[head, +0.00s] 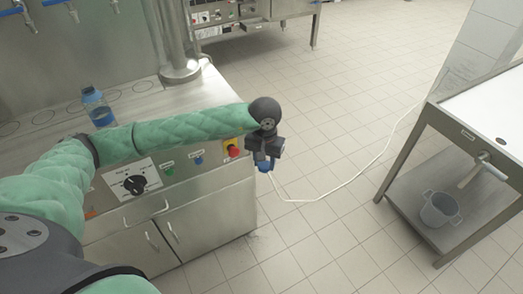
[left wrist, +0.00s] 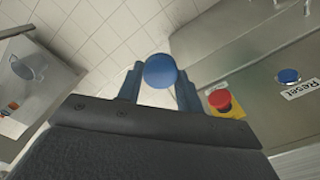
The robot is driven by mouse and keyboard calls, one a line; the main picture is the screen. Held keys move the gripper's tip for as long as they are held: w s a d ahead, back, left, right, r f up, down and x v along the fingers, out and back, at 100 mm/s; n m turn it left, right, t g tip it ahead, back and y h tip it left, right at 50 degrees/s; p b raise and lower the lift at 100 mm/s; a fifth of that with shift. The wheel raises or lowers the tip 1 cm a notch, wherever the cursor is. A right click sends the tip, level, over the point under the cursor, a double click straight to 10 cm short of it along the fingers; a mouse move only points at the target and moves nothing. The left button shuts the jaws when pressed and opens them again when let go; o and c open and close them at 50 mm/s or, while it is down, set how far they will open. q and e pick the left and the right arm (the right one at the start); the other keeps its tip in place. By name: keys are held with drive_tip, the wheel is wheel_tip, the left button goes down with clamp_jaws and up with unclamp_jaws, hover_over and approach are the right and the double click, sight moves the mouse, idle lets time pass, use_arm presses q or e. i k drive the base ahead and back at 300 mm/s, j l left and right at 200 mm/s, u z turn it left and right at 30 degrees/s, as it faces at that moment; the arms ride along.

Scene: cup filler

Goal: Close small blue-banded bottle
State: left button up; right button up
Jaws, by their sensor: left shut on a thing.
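A small clear bottle with a blue band (head: 98,112) stands upright on the steel counter at the left of the head view. It is too small to tell whether its neck is capped. My left gripper (head: 264,163) is out past the counter's front right corner, well away from the bottle and above the floor. In the left wrist view its two fingers are shut on a round blue cap (left wrist: 160,71), held between the fingertips. The cap also shows as a small blue spot in the head view (head: 263,167). My right gripper is not in view.
The counter (head: 118,92) has several marked circles. Its front panel carries a black dial (head: 135,185), a blue button (head: 199,160) and a red stop button (head: 233,151) near my left arm. A side table (head: 492,100) with a grey bucket (head: 440,209) stands right. Tiled floor lies between.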

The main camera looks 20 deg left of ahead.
sight(94, 101)
drive_tip(key=l+u, duration=0.1)
drive_tip(key=u, duration=0.3)
drive_tip(key=k+u, duration=0.15)
drive_tip(key=u, duration=0.7)
drive_tip(key=k+u, duration=0.15)
drive_tip(key=u, duration=0.25)
